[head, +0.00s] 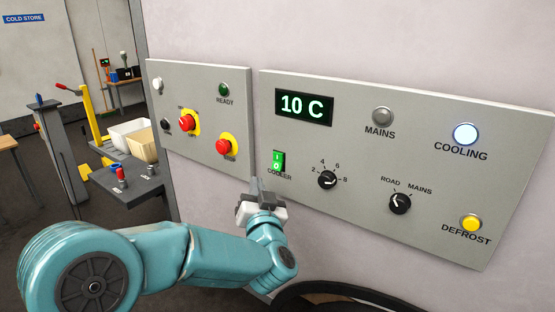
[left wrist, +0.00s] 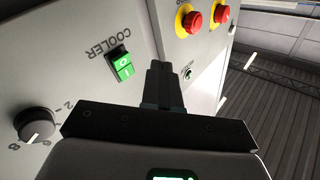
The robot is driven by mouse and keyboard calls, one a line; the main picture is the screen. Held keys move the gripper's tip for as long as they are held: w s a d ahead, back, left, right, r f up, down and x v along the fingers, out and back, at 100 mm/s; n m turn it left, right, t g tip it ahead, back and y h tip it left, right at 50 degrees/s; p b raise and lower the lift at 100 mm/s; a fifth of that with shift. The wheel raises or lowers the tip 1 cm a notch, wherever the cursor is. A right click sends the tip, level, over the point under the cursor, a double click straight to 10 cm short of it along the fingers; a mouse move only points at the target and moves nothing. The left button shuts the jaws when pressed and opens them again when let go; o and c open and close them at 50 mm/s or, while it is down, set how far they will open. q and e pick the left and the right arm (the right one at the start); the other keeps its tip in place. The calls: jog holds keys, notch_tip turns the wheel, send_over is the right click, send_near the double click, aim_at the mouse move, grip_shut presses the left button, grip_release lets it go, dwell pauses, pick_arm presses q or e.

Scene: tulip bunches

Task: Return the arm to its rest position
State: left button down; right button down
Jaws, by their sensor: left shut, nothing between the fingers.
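My left gripper (head: 256,190) is shut and empty. In the head view it is in front of the lower left part of the grey control panel (head: 350,118), just below and left of the green COOLER rocker switch (head: 278,161). I cannot tell whether it touches the panel. In the left wrist view the closed fingers (left wrist: 161,75) point up the picture, beside the COOLER switch (left wrist: 121,65). My teal left arm comes in from the lower left. My right gripper is not in view.
The panel shows a "10 C" display (head: 304,106), a lit COOLING lamp (head: 466,134), a yellow DEFROST lamp (head: 471,223), and two black knobs (head: 327,180). A second panel (head: 202,118) with red buttons is to the left. A bench with bins (head: 133,135) stands farther left.

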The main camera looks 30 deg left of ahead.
pick_arm(q)
jog(key=d+f+m+g+h+p, duration=0.1)
jog(key=d+f+m+h+p, duration=0.15)
jog(key=f, duration=0.75)
jog(key=d+f+m+g+h+p, duration=0.1)
jog(key=f+m+h+p, duration=0.15)
jog(key=f, duration=0.65)
jog(key=s+d+f+g+h, duration=0.1)
jog(key=s+d+f+h, duration=0.15)
jog(key=f, duration=0.35)
jog(key=s+d+f+g+h, duration=0.2)
jog(key=d+f+h, duration=0.15)
jog(key=f, duration=0.25)
jog(key=s+d+f+n+g+h, duration=0.1)
jog(key=s+d+f+g+h, duration=0.1)
jog(key=s, duration=0.5)
jog(key=s+d+f+n+g+h, duration=0.1)
jog(key=s+d+f+g+h, duration=0.1)
jog(key=s+d+f+g, duration=0.2)
jog(key=s+d+f+n+g+h, duration=0.1)
jog(key=s+d+f+g, duration=0.2)
jog(key=s+d, duration=0.4)
jog(key=s+f, duration=0.1)
jog(key=s, duration=0.3)
jog(key=shift+s+h+p, duration=0.2)
jog(key=shift+h+p, duration=0.2)
